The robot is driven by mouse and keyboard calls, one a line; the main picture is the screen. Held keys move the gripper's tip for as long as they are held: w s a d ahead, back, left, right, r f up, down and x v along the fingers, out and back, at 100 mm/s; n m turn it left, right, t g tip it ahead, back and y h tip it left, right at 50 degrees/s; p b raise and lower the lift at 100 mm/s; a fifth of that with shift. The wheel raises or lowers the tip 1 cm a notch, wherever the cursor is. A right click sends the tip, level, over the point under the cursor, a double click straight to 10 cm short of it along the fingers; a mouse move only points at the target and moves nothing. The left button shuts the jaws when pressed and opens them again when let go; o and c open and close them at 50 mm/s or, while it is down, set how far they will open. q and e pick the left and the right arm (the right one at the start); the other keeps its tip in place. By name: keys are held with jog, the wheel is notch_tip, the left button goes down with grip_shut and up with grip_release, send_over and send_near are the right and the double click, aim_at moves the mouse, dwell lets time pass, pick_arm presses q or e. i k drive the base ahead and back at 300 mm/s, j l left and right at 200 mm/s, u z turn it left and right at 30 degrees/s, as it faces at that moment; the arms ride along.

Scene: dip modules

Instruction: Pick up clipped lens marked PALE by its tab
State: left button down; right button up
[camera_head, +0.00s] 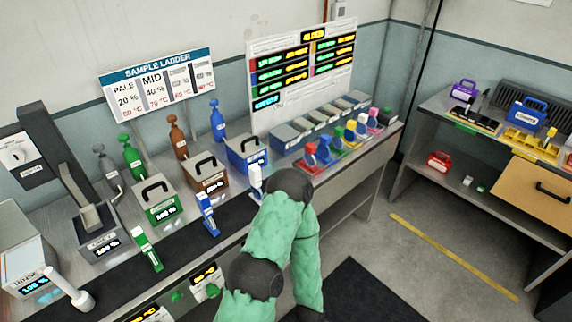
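Small clip-like pieces with tabs stand along the counter: a green one (147,250), a blue and white one (207,215) and a blue and white one (256,182) beside my arm. More coloured pieces stand in a row further right, among them a red one (311,158) and a yellow one (349,134). I cannot read which piece is marked PALE. One green-sleeved arm of mine is bent up from the bottom middle. Neither gripper's fingers show.
Behind the pieces stand handled boxes: grey (100,240), green (160,206), brown (207,180) and blue (246,153). Coloured bottles stand behind them. A second bench (480,135) is at right, with clear floor between.

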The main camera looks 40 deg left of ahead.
aim_at(255, 173)
jog(key=i, duration=1)
jog(key=i+l+u, duration=0.1)
jog(key=i, duration=0.85)
jog(key=u, duration=0.5)
jog(key=i+u, duration=0.15)
jog(key=u, duration=0.3)
jog(key=l+u, duration=0.1)
jog(key=u, duration=0.4)
jog(key=i+l+u, duration=0.1)
jog(key=u, duration=0.4)
